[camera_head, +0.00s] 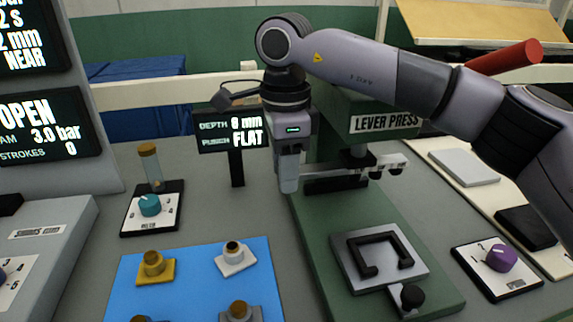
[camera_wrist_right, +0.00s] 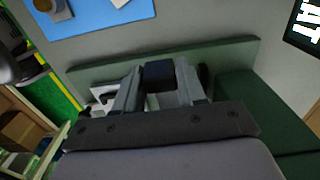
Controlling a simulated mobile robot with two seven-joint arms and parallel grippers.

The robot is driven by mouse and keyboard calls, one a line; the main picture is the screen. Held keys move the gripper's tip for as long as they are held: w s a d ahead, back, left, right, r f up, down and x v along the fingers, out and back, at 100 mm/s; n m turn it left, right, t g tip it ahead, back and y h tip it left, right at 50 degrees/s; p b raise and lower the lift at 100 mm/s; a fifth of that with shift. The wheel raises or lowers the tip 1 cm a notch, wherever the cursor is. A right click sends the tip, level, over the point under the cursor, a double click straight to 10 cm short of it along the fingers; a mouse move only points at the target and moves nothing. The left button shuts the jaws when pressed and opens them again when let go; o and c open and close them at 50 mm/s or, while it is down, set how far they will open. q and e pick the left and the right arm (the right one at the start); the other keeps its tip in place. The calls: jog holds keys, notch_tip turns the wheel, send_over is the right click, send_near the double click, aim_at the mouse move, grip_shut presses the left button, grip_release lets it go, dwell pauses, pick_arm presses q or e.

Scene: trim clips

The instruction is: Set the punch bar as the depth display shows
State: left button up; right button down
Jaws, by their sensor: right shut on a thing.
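The punch bar (camera_head: 391,161), pale metal with dark round punches under its right end, lies across the front of the lever press (camera_head: 385,122). My right gripper (camera_head: 289,184) points down at the bar's left end. In the right wrist view its fingers (camera_wrist_right: 158,82) are shut on a dark block (camera_wrist_right: 159,75), which appears to be the bar's end. The fingers partly hide that end. The depth display (camera_head: 232,131) stands left of the gripper and reads DEPTH, a digit that looks like 8, mm, and PUNCH FLAT. My left gripper is not in view.
The press base carries a metal plate with a black bracket (camera_head: 372,254). A purple knob (camera_head: 501,258) sits at right, a teal knob (camera_head: 150,205) at left. A blue mat (camera_head: 200,267) holds several small parts. Screens (camera_head: 38,125) stand at far left.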

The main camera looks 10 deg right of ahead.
jog(key=shift+d, duration=0.2)
jog(key=c, duration=0.7)
grip_release()
jog(key=shift+d, duration=0.15)
jog(key=shift+a, duration=0.2)
